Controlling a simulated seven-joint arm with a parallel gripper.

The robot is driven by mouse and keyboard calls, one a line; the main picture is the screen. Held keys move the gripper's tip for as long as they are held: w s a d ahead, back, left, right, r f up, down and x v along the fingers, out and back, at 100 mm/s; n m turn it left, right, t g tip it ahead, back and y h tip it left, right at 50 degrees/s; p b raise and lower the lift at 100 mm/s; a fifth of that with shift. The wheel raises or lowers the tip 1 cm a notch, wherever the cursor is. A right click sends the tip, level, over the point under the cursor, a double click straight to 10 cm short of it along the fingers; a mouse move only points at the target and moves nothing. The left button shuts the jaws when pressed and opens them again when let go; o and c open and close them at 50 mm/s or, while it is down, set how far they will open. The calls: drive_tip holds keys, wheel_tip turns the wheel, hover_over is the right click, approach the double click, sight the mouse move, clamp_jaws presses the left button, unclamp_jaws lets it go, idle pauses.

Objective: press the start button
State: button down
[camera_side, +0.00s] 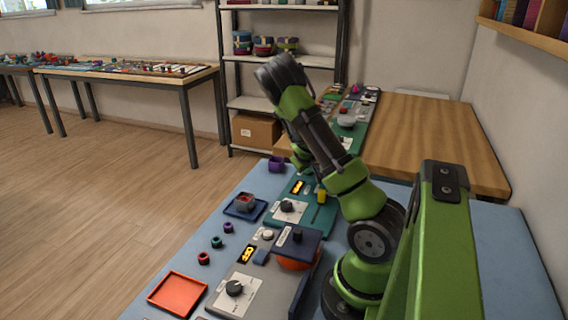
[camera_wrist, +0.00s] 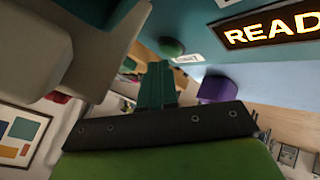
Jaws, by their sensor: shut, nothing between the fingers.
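In the wrist view a small green dome (camera_wrist: 171,47) stands out from a teal surface; it looks like a button, but I see no start label on it. A lit display (camera_wrist: 272,27) shows the letters "READ", cut off by the frame edge. My gripper (camera_wrist: 160,72) has its teal fingers together with nothing between them. The fingers point towards the dome and appear apart from it. In the side view the same kind of lit display (camera_side: 297,187) sits on the teal device (camera_side: 316,217); my arm hides the fingertips and the dome there.
A purple cup (camera_side: 276,164) stands close to the device and also shows in the wrist view (camera_wrist: 214,90). A dark blue tray (camera_side: 245,207), an orange tray (camera_side: 177,293), small rings and a grey device (camera_side: 234,296) lie nearer. Pale blocks (camera_wrist: 85,55) crowd the wrist view's left.

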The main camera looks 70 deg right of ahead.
sight(307, 172)
drive_tip(key=shift+f, duration=0.8)
idle(0.9)
drive_tip(key=shift+r, duration=0.1)
drive_tip(key=shift+r, duration=0.75)
drive_tip(key=shift+r, duration=2.55)
drive_tip(key=shift+a, duration=0.1)
